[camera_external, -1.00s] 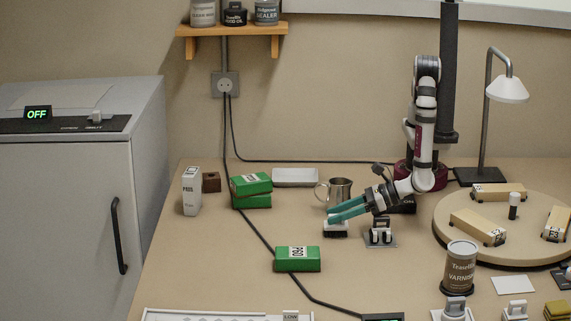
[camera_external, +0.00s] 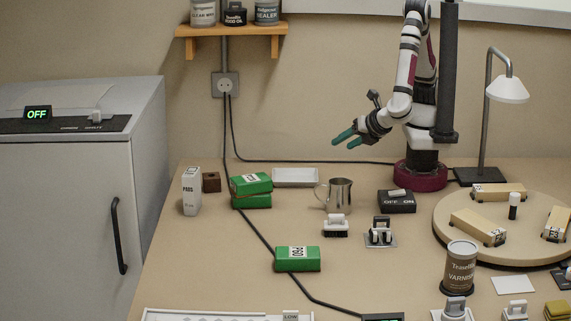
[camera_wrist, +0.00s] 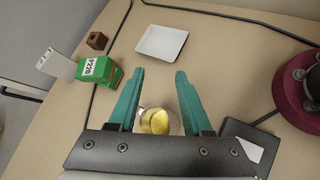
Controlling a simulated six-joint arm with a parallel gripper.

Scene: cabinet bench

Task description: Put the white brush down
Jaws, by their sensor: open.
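The white brush (camera_external: 336,222), with a white handle on top and dark bristles below, stands on the bench in the external view. It is just below the metal pitcher and left of a small grey stand (camera_external: 380,236) holding a dark-handled item. My gripper (camera_external: 345,139) is open and empty, raised well above the bench, up and slightly right of the brush. In the wrist view my gripper's teal fingers (camera_wrist: 158,82) are spread apart with nothing held between them. The brush does not show in the wrist view.
The metal pitcher (camera_external: 340,194) stands close behind the brush; yellow shows inside it (camera_wrist: 156,122). A black switch box (camera_external: 397,203) is to the right. Green boxes (camera_external: 298,260) and a white tray (camera_external: 296,178) lie left. A round turntable (camera_external: 470,247) is at right.

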